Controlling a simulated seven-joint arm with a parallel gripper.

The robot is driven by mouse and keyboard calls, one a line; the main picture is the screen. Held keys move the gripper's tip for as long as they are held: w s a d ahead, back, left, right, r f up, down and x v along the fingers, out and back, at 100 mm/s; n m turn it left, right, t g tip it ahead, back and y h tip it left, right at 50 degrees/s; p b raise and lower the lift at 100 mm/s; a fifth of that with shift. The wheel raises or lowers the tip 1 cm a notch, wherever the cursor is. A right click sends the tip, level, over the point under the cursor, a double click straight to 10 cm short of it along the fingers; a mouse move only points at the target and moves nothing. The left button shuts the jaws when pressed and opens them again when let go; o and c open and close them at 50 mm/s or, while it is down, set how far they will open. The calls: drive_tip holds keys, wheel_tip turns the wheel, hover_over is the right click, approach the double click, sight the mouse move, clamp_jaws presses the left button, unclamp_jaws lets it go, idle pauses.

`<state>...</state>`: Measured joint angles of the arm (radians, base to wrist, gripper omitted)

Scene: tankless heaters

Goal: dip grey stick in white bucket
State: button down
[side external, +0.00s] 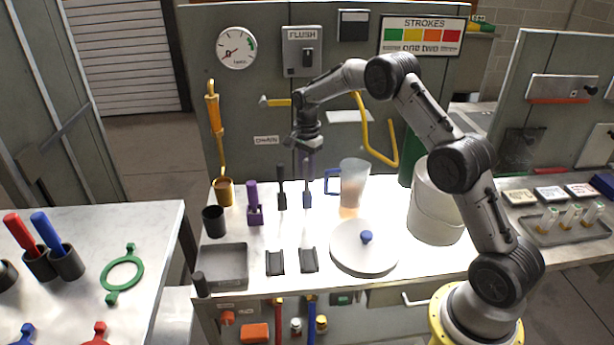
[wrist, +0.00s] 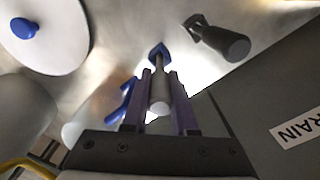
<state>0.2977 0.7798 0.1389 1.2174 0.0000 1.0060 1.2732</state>
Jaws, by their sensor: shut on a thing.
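The white bucket (side external: 436,200) stands at the right of the bench; a pale curved form at the left of the wrist view (wrist: 20,112) looks like its side. My gripper (side external: 308,162) points down over the back of the bench, left of the bucket. Its purple fingers, also in the wrist view (wrist: 163,100), are shut on a stick (wrist: 159,92) with a pale grey rounded end and a blue far end (wrist: 158,52). In the side view this stick (side external: 307,196) is upright under the fingers. I cannot tell whether its lower end touches the bench.
A clear jug (side external: 353,185) with a blue handle stands between my gripper and the bucket. A white lid with blue knob (side external: 366,237) lies in front. A black stick (side external: 281,190) and purple stick (side external: 254,205) stand to the left. A hanging yellow pipe (side external: 382,140) is behind.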

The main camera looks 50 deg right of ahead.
wheel_tip(320, 180, up, 9)
drive_tip(key=shift+a+f, duration=0.1)
drive_tip(key=shift+f, duration=0.1)
drive_tip(key=shift+s+a+r+n, duration=0.15)
drive_tip(key=shift+s+a+n, duration=0.05)
drive_tip(key=shift+a+n, duration=0.1)
drive_tip(key=s+a+f+n, duration=0.5)
drive_tip(key=s+a+n, duration=0.3)
drive_tip(key=n, duration=0.6)
drive_tip(key=s+d+r+m, duration=0.7)
drive_tip(key=s+d+r, duration=0.3)
drive_tip(key=s+d, duration=0.25)
drive_tip(key=s+d+r+m, duration=0.8)
drive_tip(key=s+d+r, duration=0.35)
drive_tip(key=s, duration=0.25)
wheel_tip(320, 180, down, 19)
drive_tip(key=shift+w+d+r, duration=0.15)
